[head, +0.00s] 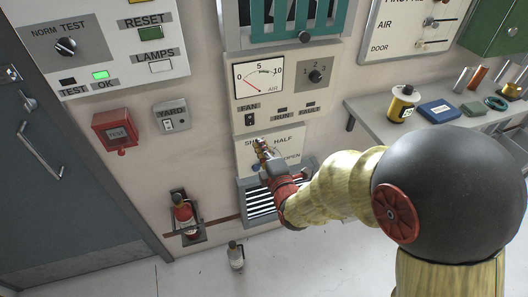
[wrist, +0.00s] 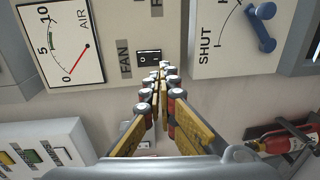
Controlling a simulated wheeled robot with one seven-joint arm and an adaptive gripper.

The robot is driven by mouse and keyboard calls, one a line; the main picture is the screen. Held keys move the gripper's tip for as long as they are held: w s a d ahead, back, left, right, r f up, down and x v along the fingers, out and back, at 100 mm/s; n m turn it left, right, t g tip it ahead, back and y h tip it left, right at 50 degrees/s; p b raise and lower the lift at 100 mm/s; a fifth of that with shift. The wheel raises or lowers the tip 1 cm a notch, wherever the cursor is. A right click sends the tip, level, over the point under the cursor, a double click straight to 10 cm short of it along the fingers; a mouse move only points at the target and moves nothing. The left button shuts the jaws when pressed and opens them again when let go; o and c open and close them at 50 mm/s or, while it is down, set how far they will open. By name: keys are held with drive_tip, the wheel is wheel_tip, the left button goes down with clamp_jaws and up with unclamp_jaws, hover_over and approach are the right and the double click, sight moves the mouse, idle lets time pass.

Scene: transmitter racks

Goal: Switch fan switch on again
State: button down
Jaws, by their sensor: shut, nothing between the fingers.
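The fan switch (head: 249,118) is a small dark rocker under the FAN label on the beige panel, below the air gauge (head: 258,76). In the wrist view the fan switch (wrist: 149,57) shows as a black rocker beside the FAN label (wrist: 124,59). I cannot tell its on or off position for sure. My gripper (head: 259,143) is shut and empty, just below the switch in the head view. In the wrist view the shut fingertips (wrist: 161,70) appear right at the switch's edge. Whether they touch it is unclear.
The SHUT-HALF-OPEN damper plate (head: 250,150) lies just below, partly hidden by my gripper; its blue lever (wrist: 262,25) shows in the wrist view. The RUN and FAULT lamps, the selector knob (head: 315,76) and the YARD switch (head: 168,124) are nearby. A workbench (head: 365,105) stands right.

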sight(250, 124)
drive_tip(key=b+x, duration=0.2)
drive_tip(key=x, duration=0.6)
drive_tip(key=shift+w+a, duration=0.1)
drive_tip(key=shift+w, duration=0.3)
drive_tip(key=shift+f, duration=0.15)
drive_tip(key=shift+w+a+f+b, duration=0.1)
drive_tip(key=shift+w+b, duration=0.25)
drive_tip(key=shift+b, duration=0.1)
